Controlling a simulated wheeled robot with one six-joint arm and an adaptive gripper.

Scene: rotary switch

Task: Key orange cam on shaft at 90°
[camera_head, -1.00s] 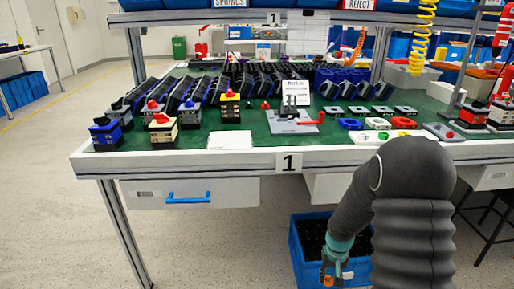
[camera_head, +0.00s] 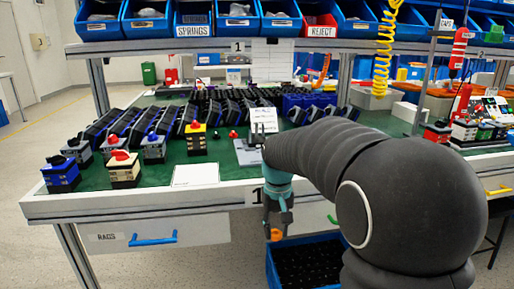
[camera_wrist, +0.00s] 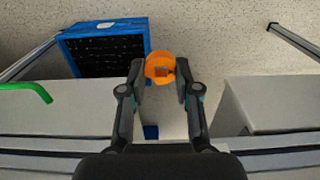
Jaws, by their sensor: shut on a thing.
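The orange cam (camera_wrist: 160,68) is a small ring with a notched opening, held between the two fingertips of my gripper (camera_wrist: 161,75). In the head view the cam (camera_head: 276,235) hangs at the lower end of my gripper (camera_head: 277,222), in front of the bench's front edge and above a blue bin. A grey fixture plate (camera_head: 246,154) with dark upright posts stands on the green bench top, partly hidden by my arm. I cannot make out the shaft or its angle.
The workbench (camera_head: 140,203) carries finished switches at left, such as a red-knobbed one (camera_head: 123,167), and rows of dark parts behind. A white sheet (camera_head: 195,174) lies near the front edge. The blue bin (camera_head: 273,270) stands below; it also shows in the wrist view (camera_wrist: 150,45).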

